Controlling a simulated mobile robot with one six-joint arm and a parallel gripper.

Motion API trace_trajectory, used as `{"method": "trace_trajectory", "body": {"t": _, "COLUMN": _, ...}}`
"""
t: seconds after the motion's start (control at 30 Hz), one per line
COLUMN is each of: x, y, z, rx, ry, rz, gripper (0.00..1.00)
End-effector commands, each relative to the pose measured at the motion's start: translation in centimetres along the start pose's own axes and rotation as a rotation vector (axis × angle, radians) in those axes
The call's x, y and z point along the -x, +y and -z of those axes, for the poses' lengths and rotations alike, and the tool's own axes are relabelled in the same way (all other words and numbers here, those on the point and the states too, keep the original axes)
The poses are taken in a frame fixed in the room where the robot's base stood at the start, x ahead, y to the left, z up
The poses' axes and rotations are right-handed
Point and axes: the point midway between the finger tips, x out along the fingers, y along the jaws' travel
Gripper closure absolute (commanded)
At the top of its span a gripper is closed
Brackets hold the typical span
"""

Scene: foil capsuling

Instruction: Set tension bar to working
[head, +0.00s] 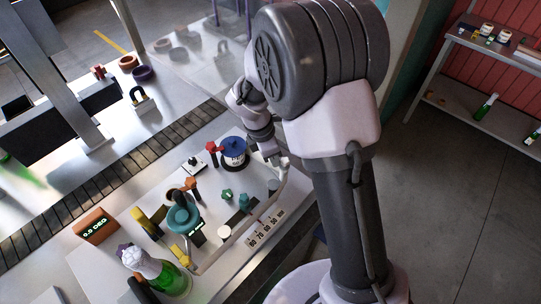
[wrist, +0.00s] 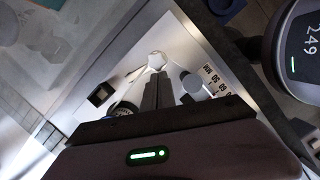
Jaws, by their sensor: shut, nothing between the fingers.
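What looks like the tension bar (head: 250,222) is a thin pale bar running across the white panel, beside a printed scale (head: 266,227) with numbers and MM. Its upper end lies close to my gripper (head: 281,162). In the wrist view my fingers (wrist: 158,82) are shut and empty. A pale faceted knob (wrist: 157,60) shows just beyond the fingertips, with a thin pale arm running down-left from it. I cannot tell whether the fingers touch it. The scale also shows in the wrist view (wrist: 216,80).
A green bottle (head: 170,278) stands at the front. A dark slatted conveyor (head: 125,160) runs behind. A shelf (head: 490,50) stands right.

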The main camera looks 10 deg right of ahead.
Motion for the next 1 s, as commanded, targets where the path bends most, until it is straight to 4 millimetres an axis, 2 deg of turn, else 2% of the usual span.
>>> {"method": "trace_trajectory", "body": {"t": 0.6, "x": -0.5, "y": 0.6, "z": -4.1, "rx": 0.501, "ry": 0.001, "rz": -0.123, "gripper": 1.0}}
{"method": "trace_trajectory", "body": {"t": 1.0, "x": -1.1, "y": 1.3, "z": -5.2, "rx": 0.661, "ry": 0.001, "rz": -0.165, "gripper": 1.0}}
